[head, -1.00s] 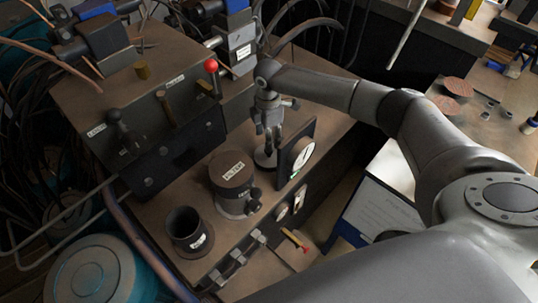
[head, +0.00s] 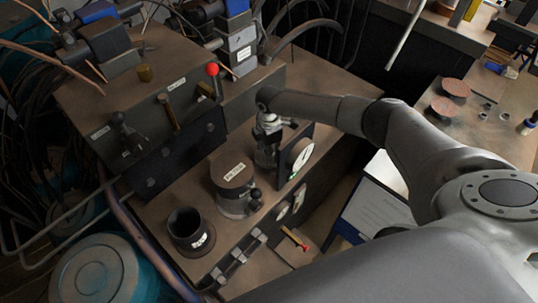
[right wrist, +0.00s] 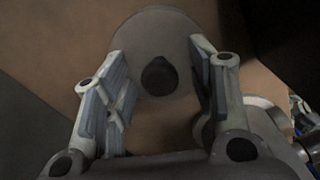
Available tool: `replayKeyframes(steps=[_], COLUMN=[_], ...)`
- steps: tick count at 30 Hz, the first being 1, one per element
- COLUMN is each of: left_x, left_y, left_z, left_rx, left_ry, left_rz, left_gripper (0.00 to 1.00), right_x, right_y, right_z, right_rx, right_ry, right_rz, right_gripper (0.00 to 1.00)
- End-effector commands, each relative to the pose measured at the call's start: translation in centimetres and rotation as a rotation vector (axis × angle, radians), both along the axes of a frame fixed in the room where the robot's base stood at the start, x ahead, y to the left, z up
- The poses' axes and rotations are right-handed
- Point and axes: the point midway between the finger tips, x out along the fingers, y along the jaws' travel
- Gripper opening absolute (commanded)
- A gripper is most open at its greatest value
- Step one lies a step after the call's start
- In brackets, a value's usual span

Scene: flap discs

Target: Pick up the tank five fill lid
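A round grey lid (right wrist: 185,28) with a dark knob (right wrist: 159,77) on top lies below my right gripper in the right wrist view. My right gripper (right wrist: 158,62) is open, with one finger on each side of the knob and a gap between knob and fingers. I cannot tell whether the fingertips touch the lid. In the head view my right gripper (head: 266,158) points down at the bench, just left of the round gauge, and largely hides the lid. No label on this lid is readable. My left gripper is not in view.
The gauge (head: 301,157) stands close to the right of the gripper. A labelled filter canister (head: 232,172) and a dark open cup (head: 188,229) are nearer. A lever box (head: 160,130) with a red-knobbed lever (head: 212,70) stands behind left. Hoses hang at the back.

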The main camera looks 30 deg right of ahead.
Motion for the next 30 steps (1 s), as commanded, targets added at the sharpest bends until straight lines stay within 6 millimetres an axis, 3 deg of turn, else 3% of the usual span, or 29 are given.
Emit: replayKeyframes(steps=[2, 11, 20, 30], left_x=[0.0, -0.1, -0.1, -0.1], left_y=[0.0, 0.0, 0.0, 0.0], left_z=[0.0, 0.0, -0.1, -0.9], left_rx=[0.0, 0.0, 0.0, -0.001], left_ry=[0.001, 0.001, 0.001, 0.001], left_rz=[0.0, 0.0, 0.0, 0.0], left_gripper=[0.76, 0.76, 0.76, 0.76], right_x=[0.0, 0.0, 0.1, 0.1], right_y=[0.0, 0.0, 0.0, -0.1], right_z=[0.0, 0.0, 0.5, 5.7], right_rx=[0.0, 0.0, 0.0, 0.001], right_ry=[0.0, 0.0, -0.002, -0.005], right_rz=[0.0, 0.0, 0.0, 0.001], right_gripper=[0.39, 0.0, 0.0, 0.0])
